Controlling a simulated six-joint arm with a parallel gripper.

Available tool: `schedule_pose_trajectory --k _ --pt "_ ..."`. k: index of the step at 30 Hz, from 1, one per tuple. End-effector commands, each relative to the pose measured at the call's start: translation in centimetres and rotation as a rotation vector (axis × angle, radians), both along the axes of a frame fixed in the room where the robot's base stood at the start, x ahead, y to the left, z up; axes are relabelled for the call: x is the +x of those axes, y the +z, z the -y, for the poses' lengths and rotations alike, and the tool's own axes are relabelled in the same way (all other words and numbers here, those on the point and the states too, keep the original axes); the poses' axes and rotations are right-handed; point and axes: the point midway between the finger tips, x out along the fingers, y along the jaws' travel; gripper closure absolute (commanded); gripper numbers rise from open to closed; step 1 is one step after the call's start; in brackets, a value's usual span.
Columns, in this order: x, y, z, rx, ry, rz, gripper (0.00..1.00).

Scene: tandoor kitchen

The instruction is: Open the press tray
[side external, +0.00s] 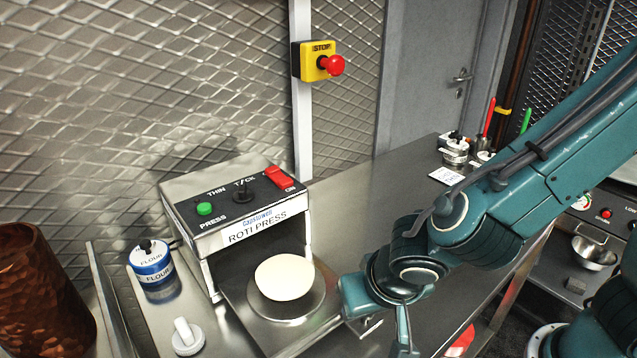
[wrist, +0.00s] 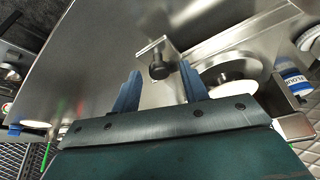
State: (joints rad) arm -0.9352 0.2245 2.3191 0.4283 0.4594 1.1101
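The roti press (side external: 236,208) is a steel box with a green button, a dial and a red switch. Its press tray (side external: 262,334) sticks out from the front opening, with a pale round dough disc (side external: 284,277) on its round plate. The disc also shows in the wrist view (wrist: 240,88). A black knob (wrist: 158,68) on a steel bracket shows in the wrist view at the tray's outer side. My gripper (wrist: 158,76) is open, its two blue fingers apart, with the knob appearing between or just beyond their tips; contact cannot be told. In the side view my wrist hides most of the fingers.
A copper pot (side external: 42,295) is at far left. Small jars (side external: 455,151) and a white card (side external: 446,176) sit at the back. The steel counter (side external: 350,205) between is clear.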

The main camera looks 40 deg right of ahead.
Motion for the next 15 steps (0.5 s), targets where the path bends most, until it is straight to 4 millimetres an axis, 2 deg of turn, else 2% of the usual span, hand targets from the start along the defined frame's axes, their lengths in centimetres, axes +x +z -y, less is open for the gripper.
schedule_pose_trajectory --k 8,15 --pt "0.0 0.1 0.0 0.000 0.001 -0.001 0.56" --pt "-0.5 1.3 -0.3 0.003 0.003 0.001 0.56"
